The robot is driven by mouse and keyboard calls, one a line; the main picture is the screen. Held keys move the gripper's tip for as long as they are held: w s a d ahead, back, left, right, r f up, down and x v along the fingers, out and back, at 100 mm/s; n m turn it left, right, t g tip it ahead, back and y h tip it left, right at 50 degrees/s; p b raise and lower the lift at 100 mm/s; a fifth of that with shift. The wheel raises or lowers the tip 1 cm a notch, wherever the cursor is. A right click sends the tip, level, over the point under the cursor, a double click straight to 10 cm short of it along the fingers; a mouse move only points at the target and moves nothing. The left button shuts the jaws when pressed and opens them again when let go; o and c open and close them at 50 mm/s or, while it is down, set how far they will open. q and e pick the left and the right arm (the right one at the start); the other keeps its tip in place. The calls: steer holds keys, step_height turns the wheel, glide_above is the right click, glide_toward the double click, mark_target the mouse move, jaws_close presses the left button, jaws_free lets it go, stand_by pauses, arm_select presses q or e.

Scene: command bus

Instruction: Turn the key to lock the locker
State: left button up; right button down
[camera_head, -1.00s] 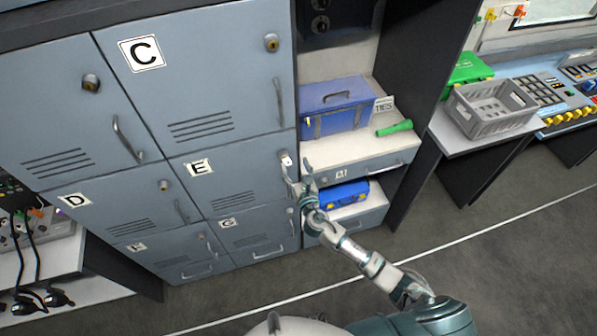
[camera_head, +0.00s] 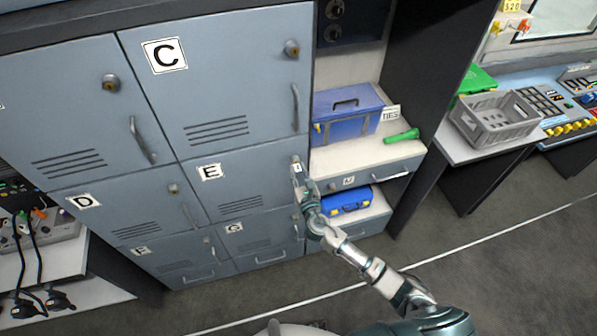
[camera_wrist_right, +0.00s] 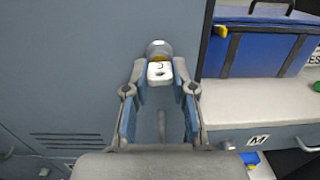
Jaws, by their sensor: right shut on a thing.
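The locker door marked E (camera_head: 240,180) is closed, in the middle row of blue-grey lockers. Its lock is near the door's upper right corner. My right gripper (camera_head: 298,172) is at this lock. In the right wrist view, the gripper (camera_wrist_right: 160,85) has its two fingertips on either side of the white key head (camera_wrist_right: 160,72), shut on it. The key sits in the round metal lock (camera_wrist_right: 158,48). The fingers partly hide the key's sides. My left gripper is not in view.
Right of the lockers, a shelf holds a blue toolbox (camera_head: 345,120) and a green flashlight (camera_head: 401,136). A blue case (camera_head: 346,200) lies in the compartment below. A grey crate (camera_head: 495,118) stands on the desk further right. The floor in front is clear.

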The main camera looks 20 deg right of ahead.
steer(key=shift+a+r+n+p, duration=0.15)
steer(key=shift+a+n+p, duration=0.15)
steer(key=shift+n+p, duration=0.2)
steer(key=shift+d+n, duration=0.2)
steer(key=shift+n, duration=0.1)
steer(key=shift+d+p, duration=0.25)
steer(key=shift+p, duration=0.15)
steer(key=shift+d+n+p, duration=0.15)
steer(key=shift+n+p, duration=0.4)
steer(key=shift+n, duration=0.25)
steer(key=shift+a, duration=0.3)
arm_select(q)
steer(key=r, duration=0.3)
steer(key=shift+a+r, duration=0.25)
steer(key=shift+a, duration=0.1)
arm_select(e)
steer(key=shift+d+n, duration=0.1)
steer(key=shift+n, duration=0.2)
